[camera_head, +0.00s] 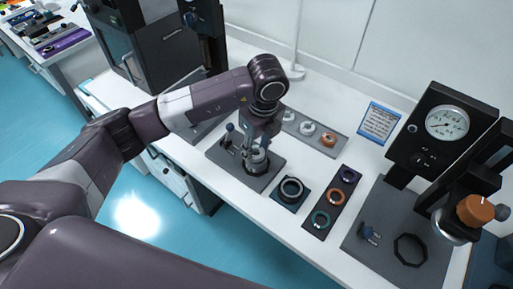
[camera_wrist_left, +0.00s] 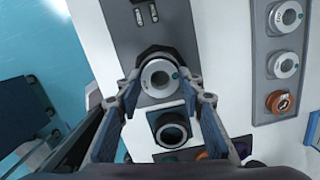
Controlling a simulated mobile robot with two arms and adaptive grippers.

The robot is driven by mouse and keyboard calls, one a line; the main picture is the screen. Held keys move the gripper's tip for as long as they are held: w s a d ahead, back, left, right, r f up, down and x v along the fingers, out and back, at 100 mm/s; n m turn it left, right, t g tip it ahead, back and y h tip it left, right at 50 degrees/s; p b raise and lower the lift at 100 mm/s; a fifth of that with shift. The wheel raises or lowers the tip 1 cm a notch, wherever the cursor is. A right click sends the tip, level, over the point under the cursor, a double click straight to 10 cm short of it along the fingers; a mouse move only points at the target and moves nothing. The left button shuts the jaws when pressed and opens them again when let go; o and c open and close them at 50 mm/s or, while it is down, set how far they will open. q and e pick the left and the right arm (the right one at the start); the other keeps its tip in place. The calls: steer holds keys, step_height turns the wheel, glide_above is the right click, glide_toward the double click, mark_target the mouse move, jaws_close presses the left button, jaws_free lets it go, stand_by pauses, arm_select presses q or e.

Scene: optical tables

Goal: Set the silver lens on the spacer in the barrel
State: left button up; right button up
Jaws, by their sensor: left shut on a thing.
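My left gripper (camera_head: 258,148) points down over the dark grey fixture plate (camera_head: 218,152) and is shut on the silver lens (camera_head: 256,160). In the left wrist view the silver lens (camera_wrist_left: 147,77), a pale ring with a small teal dot, sits between the fingertips (camera_wrist_left: 161,82). A black round rim, likely the barrel (camera_wrist_left: 152,51), shows around and behind it. I cannot tell whether the lens rests inside the barrel or is just above it. The spacer is hidden from view. My right gripper is not in view.
A grey tray (camera_head: 318,143) behind holds two silver rings and an orange one. A black ring (camera_head: 291,189) sits on a small dark mat. A dark tray (camera_head: 322,206) holds purple, orange and teal rings. A gauge stand (camera_head: 446,123) is at right. Small levers stand beside the fixture.

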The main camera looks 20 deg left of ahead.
arm_select(q)
steer(key=shift+f, duration=0.1)
stand_by(0.3)
steer(key=o, duration=1.2)
steer(key=r, duration=0.4)
steer(key=d+r, duration=0.1)
steer(key=r, duration=0.7)
steer(key=shift+s+d, duration=0.15)
steer(key=shift+s, duration=0.25)
